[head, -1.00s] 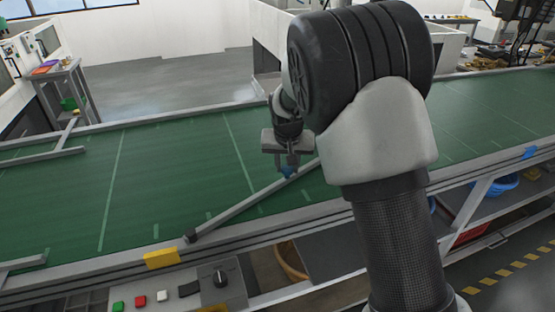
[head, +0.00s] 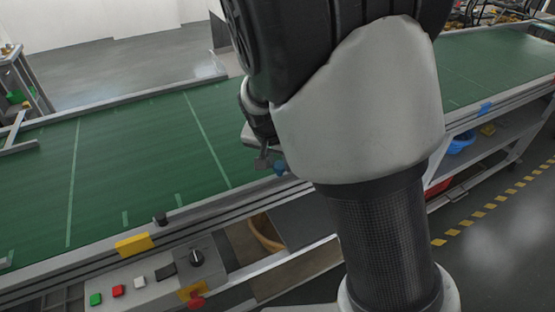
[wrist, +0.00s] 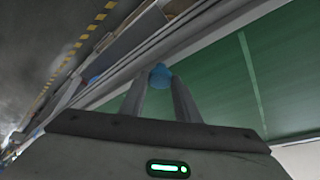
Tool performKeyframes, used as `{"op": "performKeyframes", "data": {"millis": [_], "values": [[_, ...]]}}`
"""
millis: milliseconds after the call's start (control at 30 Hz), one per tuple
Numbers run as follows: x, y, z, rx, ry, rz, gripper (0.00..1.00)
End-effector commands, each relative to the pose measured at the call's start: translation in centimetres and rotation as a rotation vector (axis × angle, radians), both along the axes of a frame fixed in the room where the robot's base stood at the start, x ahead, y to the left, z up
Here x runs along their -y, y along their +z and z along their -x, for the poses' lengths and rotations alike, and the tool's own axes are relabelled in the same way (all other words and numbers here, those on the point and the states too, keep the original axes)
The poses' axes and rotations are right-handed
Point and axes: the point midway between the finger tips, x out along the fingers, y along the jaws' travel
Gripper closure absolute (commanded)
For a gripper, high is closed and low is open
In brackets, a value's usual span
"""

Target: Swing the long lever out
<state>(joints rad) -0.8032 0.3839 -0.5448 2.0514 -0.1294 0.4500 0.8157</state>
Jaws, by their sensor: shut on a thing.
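The long lever (head: 222,201) is a grey bar with a dark pivot (head: 160,219) at the belt's front edge. It lies close along the front rail, hard to tell apart from it. Its blue knob (head: 280,169) is near the right end; the wrist view shows it too (wrist: 159,73). My gripper (head: 268,162) is shut on the blue knob, which shows between the two fingertips (wrist: 160,84) in the wrist view. My arm hides the stretch right of the knob in the head view.
The green conveyor belt (head: 135,150) is clear around the lever. A yellow block (head: 134,244) sits on the front rail, above a control panel (head: 160,284) with buttons and a knob. A shelf with a blue basket (head: 461,143) stands below the rail at right.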

Motion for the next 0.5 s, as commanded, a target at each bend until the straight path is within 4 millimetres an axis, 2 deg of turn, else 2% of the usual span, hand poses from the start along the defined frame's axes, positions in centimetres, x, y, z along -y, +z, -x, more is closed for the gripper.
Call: {"op": "performKeyframes", "data": {"millis": [200,233,300,500], "values": [[0.32,-0.19,0.47,-0.015,-0.007,0.005,1.0],[0.32,-0.2,0.48,-0.015,-0.007,0.005,0.66],[0.31,-0.2,0.47,-0.015,-0.007,0.004,0.54],[0.21,-0.15,0.32,-0.011,-0.004,0.003,0.53]]}}
